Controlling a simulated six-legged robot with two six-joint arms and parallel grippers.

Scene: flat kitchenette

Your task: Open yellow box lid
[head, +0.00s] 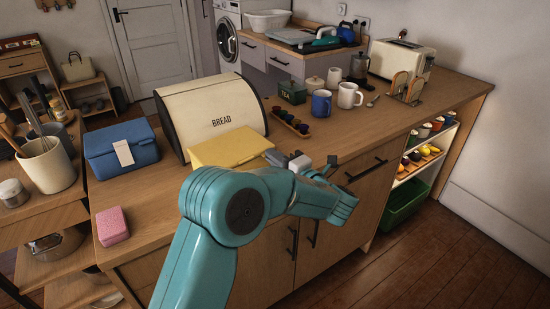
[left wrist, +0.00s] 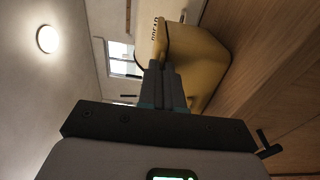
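The yellow box (head: 226,147) stands on the wooden counter in front of the bread bin. Its pale yellow top looks closed, and my left arm hides much of its front. In the left wrist view the box (left wrist: 200,62) fills the upper right, just beyond the fingers. My left gripper (head: 273,157) is at the box's right end. Its fingers (left wrist: 161,82) are together, with nothing clearly held between them. I cannot tell whether they touch the box. My right gripper is in neither view.
The cream bread bin (head: 212,108) stands right behind the box. A blue box (head: 120,148) is to its left, and a pink sponge (head: 112,226) lies near the front edge. A tray of small cups (head: 290,122) and mugs (head: 321,103) stand to the right.

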